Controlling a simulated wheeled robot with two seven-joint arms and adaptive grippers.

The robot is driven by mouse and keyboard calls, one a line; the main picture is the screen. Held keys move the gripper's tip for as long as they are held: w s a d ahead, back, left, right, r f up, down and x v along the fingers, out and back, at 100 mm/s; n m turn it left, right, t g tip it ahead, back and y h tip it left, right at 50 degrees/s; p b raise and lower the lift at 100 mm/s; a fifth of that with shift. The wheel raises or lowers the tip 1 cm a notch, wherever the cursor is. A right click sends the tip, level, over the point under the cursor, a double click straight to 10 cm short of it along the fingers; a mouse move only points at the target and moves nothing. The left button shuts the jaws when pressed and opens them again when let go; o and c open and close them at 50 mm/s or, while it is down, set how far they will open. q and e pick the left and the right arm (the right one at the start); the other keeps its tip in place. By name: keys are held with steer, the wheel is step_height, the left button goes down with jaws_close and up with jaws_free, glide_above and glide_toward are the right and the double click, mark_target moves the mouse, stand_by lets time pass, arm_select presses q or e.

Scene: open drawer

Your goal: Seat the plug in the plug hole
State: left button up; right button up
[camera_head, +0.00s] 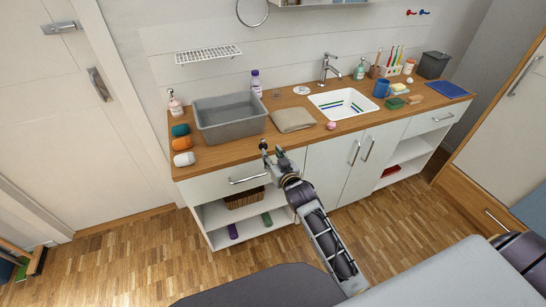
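The white sink basin (322,104) is set in the wooden counter, with several blue and green sticks lying in it. Its plug hole cannot be made out at this size. A small round white object (301,90) lies on the counter left of the basin; I cannot tell whether it is the plug. A small pink object (331,125) lies at the basin's front left.
The tap (326,69) rises behind the basin. A blue cup (381,88), sponges and bottles crowd the right side. Rolled cloths (182,143) lie at the left end.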

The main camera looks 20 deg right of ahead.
steer(key=s+f+g, duration=0.2)
steer(key=s+f, duration=0.3)
steer(key=f, duration=0.8)
steer(key=s+f+n+g, duration=0.1)
steer(key=s+f+g, duration=0.3)
steer(key=f, duration=0.9)
steer(key=s+f+g, duration=0.1)
steer(key=s+f, duration=0.5)
steer(key=f, duration=0.7)
steer(key=s+d+f+g, duration=0.2)
steer(key=s+f, duration=0.5)
steer(key=s, duration=0.5)
steer(key=s+d+f+g, duration=0.3)
steer(key=s+f, duration=0.5)
steer(key=s, duration=0.5)
steer(key=s+d+f+n+g+h, duration=0.1)
steer(key=s+d+f+g, duration=0.2)
steer(key=s+f, duration=0.4)
steer(key=s+d, duration=0.1)
steer(key=s, duration=0.5)
steer(key=shift+d+f, duration=0.15)
steer(key=shift+o, duration=0.5)
arm_select(q)
steer(key=shift+s, duration=0.25)
arm_select(e)
steer(key=shift+w, duration=0.15)
